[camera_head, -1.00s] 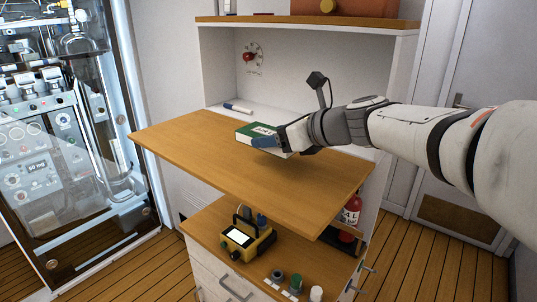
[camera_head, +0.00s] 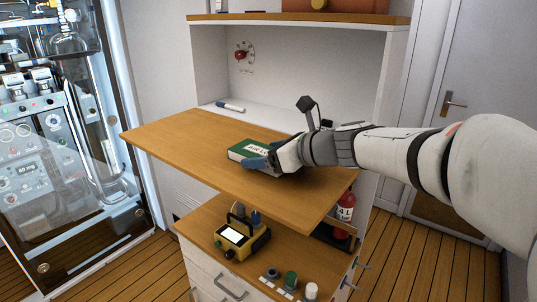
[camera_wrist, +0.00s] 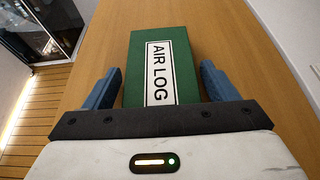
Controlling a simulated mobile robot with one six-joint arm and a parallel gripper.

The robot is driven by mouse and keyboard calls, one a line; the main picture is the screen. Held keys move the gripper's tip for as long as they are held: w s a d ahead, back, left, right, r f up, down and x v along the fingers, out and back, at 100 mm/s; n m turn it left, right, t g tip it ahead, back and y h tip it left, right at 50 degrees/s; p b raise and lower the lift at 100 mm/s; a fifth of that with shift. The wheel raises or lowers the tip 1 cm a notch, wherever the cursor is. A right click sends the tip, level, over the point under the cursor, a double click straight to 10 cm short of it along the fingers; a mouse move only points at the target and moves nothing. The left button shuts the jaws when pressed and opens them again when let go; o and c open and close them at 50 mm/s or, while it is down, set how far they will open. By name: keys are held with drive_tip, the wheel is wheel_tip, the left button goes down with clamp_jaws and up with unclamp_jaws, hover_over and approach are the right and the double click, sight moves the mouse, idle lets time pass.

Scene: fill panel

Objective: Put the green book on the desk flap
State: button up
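The green book (camera_head: 243,152), with a white "AIR LOG" label, lies flat on the wooden desk flap (camera_head: 190,135), well inside its edges. It also shows in the wrist view (camera_wrist: 185,60), label up. My gripper (camera_head: 262,163) is low over the flap at the book's near right end. In the wrist view my gripper (camera_wrist: 160,85) has one blue finger on each side of the book, with a narrow gap on both sides, so it looks open. Part of the book's near end is hidden by my gripper.
A blue-capped marker (camera_head: 230,106) lies behind the flap. A shelf (camera_head: 300,19) overhangs the back. Below the flap are a yellow device (camera_head: 242,240), a red bottle (camera_head: 345,208) and small knobs (camera_head: 290,280). The flap's left part is clear.

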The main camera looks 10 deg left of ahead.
drive_tip(key=shift+o, duration=0.6)
drive_tip(key=shift+r, duration=0.1)
drive_tip(key=shift+d+r, duration=0.1)
drive_tip(key=shift+r, duration=0.05)
drive_tip(key=v, duration=1.1)
drive_tip(key=shift+s+d+r+b, duration=0.2)
drive_tip(key=shift+d+b, duration=0.1)
drive_tip(key=shift+b, duration=0.1)
